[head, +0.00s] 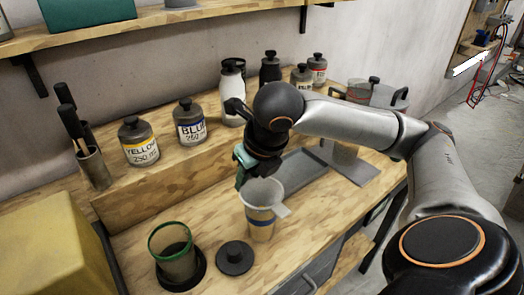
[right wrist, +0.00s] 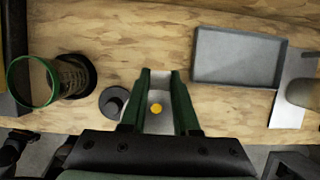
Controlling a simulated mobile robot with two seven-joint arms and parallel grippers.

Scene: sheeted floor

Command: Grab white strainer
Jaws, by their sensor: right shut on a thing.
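The white strainer (head: 262,190) is a pale, cup-like piece with a flat tab on its right side, upright over the front of the wooden bench. My right gripper (head: 243,168) is at its upper left rim, with dark green fingers pointing down. In the right wrist view, the two fingers (right wrist: 160,78) are close on either side of a white part of the strainer (right wrist: 158,123), with a yellow dot between them. The gripper is shut on the strainer. I cannot tell whether the strainer's bottom touches the bench. My left gripper is out of view.
A green-rimmed strainer (head: 172,240) stands in a black round base to the left. A black lid (head: 235,258) lies close by. A grey tray (head: 300,172) is behind.

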